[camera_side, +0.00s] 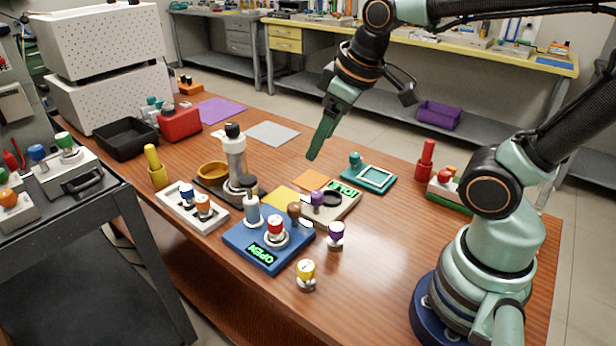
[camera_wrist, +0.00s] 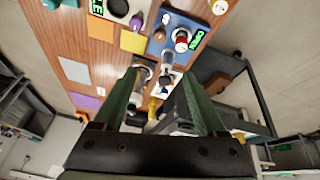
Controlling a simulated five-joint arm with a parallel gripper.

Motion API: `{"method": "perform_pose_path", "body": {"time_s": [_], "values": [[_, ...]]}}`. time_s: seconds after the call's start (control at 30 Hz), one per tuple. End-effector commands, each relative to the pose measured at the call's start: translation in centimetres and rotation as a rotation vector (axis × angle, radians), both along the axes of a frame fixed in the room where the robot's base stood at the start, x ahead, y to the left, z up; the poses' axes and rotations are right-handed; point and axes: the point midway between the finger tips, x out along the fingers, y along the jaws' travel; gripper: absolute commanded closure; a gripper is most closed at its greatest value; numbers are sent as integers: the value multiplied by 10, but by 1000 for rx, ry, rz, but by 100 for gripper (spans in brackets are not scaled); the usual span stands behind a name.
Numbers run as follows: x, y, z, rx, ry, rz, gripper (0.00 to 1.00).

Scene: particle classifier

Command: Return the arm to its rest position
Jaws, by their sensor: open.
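My gripper (camera_side: 318,143) hangs in the air above the back middle of the wooden table, with its fingers pointing down and to the left. In the wrist view my gripper (camera_wrist: 158,80) shows two green fingers spread apart with nothing held between them. Below and to the left in the side view stand a blue base (camera_side: 245,252) with a lit OPEN sign and a beige base (camera_side: 345,212) with a lit green sign. The blue base also shows in the wrist view (camera_wrist: 172,22).
A yellow-capped jar (camera_side: 306,275) and purple-capped jar (camera_side: 336,235) stand near the front. A red bottle (camera_side: 426,160) stands at the right. The air around my gripper is clear.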

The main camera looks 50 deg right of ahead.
Motion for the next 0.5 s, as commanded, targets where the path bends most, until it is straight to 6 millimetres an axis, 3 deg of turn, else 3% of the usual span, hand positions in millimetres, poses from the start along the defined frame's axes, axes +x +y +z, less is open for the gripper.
{"method": "perform_pose_path", "body": {"time_s": [0.2, 0.5], "values": [[-14, -8, 5, 86, -79, -205, 26], [-15, -9, 5, 98, -85, -230, 26]]}}
